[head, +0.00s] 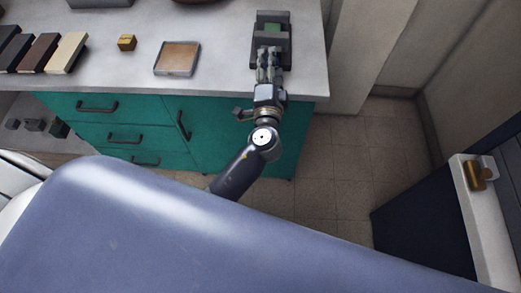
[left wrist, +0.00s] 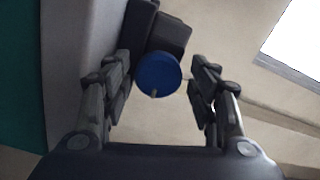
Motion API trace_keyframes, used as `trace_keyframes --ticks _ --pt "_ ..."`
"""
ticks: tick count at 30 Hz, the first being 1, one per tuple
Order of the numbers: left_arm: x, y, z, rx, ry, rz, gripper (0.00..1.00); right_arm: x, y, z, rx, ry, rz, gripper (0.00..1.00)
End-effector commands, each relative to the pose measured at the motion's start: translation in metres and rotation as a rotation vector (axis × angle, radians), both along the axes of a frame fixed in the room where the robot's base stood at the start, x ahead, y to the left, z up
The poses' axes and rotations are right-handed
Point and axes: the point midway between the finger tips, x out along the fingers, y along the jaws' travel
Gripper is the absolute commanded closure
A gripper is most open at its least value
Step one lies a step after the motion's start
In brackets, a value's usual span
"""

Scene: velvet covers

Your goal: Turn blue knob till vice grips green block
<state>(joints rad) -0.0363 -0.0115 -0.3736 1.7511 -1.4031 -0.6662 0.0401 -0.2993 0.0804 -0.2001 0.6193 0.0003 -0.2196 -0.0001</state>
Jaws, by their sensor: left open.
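The dark vice (head: 258,52) stands at the right end of the grey counter, with the green block (head: 272,29) between its jaws. I cannot tell whether the jaws touch the block. My left gripper (head: 270,55) is at the front of the vice, over the counter edge. My left gripper (left wrist: 162,72) is open, one finger on each side of the knob, with visible gaps. The knob is hidden in the head view. My right gripper is out of view.
The grey counter (head: 225,75) has green drawers (head: 75,125) with dark handles below. On it are a small golden block (head: 127,42), a shallow tray (head: 177,57) and several long bars (head: 65,52) at the left. Open floor (head: 340,160) lies right of the counter.

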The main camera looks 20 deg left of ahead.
Motion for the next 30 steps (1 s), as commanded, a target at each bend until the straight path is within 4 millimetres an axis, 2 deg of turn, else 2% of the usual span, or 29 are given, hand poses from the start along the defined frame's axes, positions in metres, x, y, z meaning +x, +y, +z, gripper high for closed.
trace_keyframes --ticks 1,14,30 --pt "-0.001 -0.002 -0.005 -0.04 -0.004 -0.004 0.41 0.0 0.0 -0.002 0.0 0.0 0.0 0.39" --pt "-0.001 -0.001 -0.001 -0.476 -0.132 -0.005 0.41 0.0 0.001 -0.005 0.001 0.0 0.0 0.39" --pt "-0.001 0.001 0.003 -0.941 -0.27 -0.004 0.41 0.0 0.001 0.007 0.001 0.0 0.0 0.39"
